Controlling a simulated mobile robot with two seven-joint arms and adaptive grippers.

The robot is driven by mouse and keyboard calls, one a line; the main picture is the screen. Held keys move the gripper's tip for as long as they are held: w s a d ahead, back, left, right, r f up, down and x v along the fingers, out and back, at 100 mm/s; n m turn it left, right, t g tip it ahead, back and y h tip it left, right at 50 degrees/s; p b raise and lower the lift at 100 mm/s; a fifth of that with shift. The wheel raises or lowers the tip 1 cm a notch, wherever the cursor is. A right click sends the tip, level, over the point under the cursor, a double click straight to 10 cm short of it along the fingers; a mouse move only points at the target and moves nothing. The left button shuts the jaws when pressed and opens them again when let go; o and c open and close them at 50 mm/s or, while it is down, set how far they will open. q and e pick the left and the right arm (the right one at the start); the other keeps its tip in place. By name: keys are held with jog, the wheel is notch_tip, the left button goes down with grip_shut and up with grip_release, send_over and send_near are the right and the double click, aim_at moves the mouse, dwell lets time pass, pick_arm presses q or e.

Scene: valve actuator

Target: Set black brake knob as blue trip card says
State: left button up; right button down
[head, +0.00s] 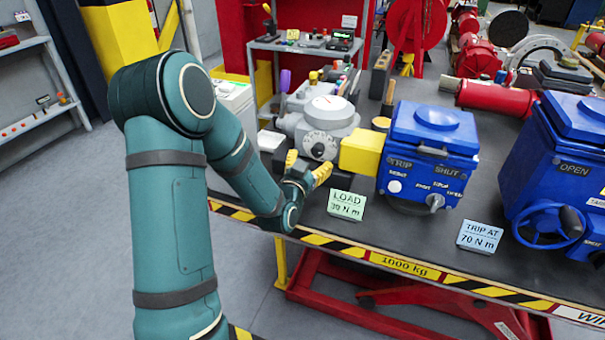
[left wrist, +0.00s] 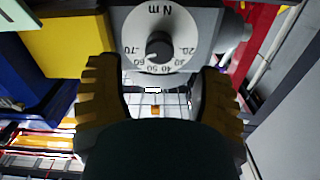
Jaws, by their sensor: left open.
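The black brake knob (head: 318,150) sits on a round white dial on the front of the grey brake unit (head: 327,113). In the left wrist view the knob (left wrist: 158,46) shows close up on the dial (left wrist: 170,20), marked N m with numbers from 20 to 70. I cannot tell its setting surely. The blue trip card (head: 480,237) reads TRIP AT 70 N m. My left gripper (head: 307,166) is open and empty in front of the dial. In the left wrist view its yellow fingertips (left wrist: 157,80) stand apart, with the knob beyond them. My right gripper is not in view.
A green card (head: 346,205) reads LOAD 30 N m. A yellow block (head: 361,152) and a blue actuator (head: 432,135) with a grey knob (head: 435,202) stand right of the dial. Another blue actuator (head: 570,150) has a handwheel (head: 547,225). The bench's striped front edge (head: 400,263) is near.

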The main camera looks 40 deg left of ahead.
pick_arm(q)
jog(key=v, duration=0.6)
jog(key=shift+s, duration=0.3)
